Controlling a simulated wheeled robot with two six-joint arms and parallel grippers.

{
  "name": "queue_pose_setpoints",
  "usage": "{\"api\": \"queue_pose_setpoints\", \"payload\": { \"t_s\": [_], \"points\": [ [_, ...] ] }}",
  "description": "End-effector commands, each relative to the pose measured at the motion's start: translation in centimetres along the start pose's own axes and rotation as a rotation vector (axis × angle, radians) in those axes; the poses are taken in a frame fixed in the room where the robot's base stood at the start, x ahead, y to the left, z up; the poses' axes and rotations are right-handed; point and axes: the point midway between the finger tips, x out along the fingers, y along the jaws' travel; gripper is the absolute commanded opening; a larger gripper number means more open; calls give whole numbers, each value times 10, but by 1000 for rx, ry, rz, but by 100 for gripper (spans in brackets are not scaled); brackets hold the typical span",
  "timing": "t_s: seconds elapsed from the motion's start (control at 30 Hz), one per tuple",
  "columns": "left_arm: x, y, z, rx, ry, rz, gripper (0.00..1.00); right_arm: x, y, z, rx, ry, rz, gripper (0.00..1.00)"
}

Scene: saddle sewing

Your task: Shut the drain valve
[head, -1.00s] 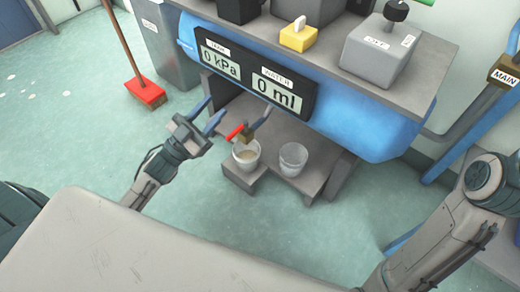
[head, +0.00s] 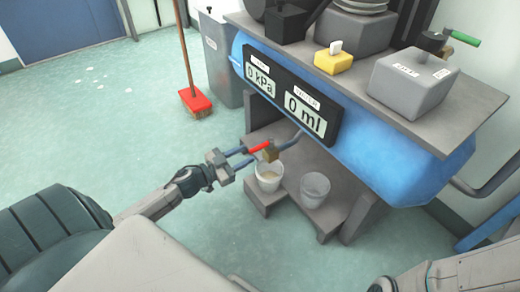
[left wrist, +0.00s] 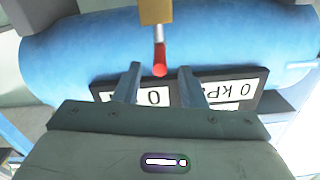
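The drain valve has a brass body (head: 271,154) and a red-tipped lever (head: 260,147), under the blue tank. In the head view the lever sticks out left from the body. My left gripper (head: 250,156) is open, with its fingertips close to the lever's red end. In the left wrist view the red end (left wrist: 160,68) lies in line with the gap between the two spread fingers (left wrist: 158,78), near their tips. I cannot tell whether either finger touches it. A cup with cloudy liquid (head: 268,184) stands below the valve. My right gripper is out of view.
A clear cup (head: 313,195) stands right of the first cup. The blue tank (head: 385,150) carries a display panel (head: 290,98) reading 0 kPa and 0 ml, just above the valve. A red broom (head: 195,101) stands behind, left. The floor left of the gripper is clear.

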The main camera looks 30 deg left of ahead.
Motion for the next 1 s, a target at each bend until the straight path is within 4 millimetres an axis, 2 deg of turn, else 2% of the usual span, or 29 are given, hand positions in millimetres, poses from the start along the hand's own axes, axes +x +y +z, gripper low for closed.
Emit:
{"api": "queue_pose_setpoints", "payload": {
  "t_s": [0.3,0.5,0.67,0.93,0.97,1.0],
  "points": [
    [40,0,-1,-2,2,-3,37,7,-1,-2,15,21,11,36],
    [60,0,0,-1,1,-1,37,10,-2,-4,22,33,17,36],
    [68,0,0,-1,0,-1,37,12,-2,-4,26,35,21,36],
    [68,0,0,-1,-1,0,37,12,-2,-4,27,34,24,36],
    [68,0,0,-1,-1,0,35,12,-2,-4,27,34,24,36],
    [68,0,0,-1,-1,0,27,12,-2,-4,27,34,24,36]
  ]
}}
